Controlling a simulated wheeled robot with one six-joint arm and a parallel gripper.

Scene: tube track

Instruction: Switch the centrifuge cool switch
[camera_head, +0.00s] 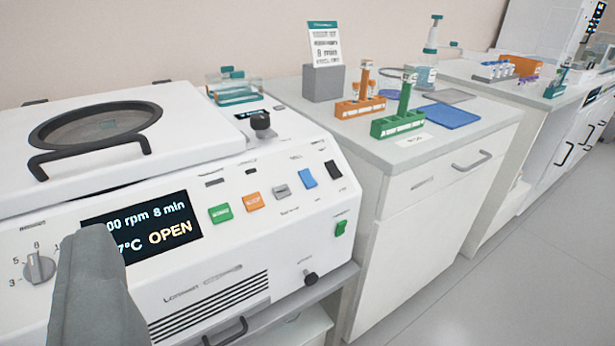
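The white centrifuge (290,195) fills the left side of the head view, its lid with a dark round window shut. Its display (145,225) reads "OPEN", partly hidden. Right of the display sit a green button (220,213), an orange button (254,202), a grey switch (282,191), a blue switch (308,178) and a black switch (333,170). A green rocker (341,228) is lower right. The small labels are unreadable, so I cannot tell which is cool. A grey part of my gripper (97,290) shows at lower left, covering the display's corner and apart from the switches in the picture; its opening is not visible.
A dial (39,268) is at the left, and black knobs stand on the top (261,121) and lower front (310,279). A white cabinet (430,215) at the right holds orange (358,107) and green (397,124) tube racks. The floor (500,290) at right is clear.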

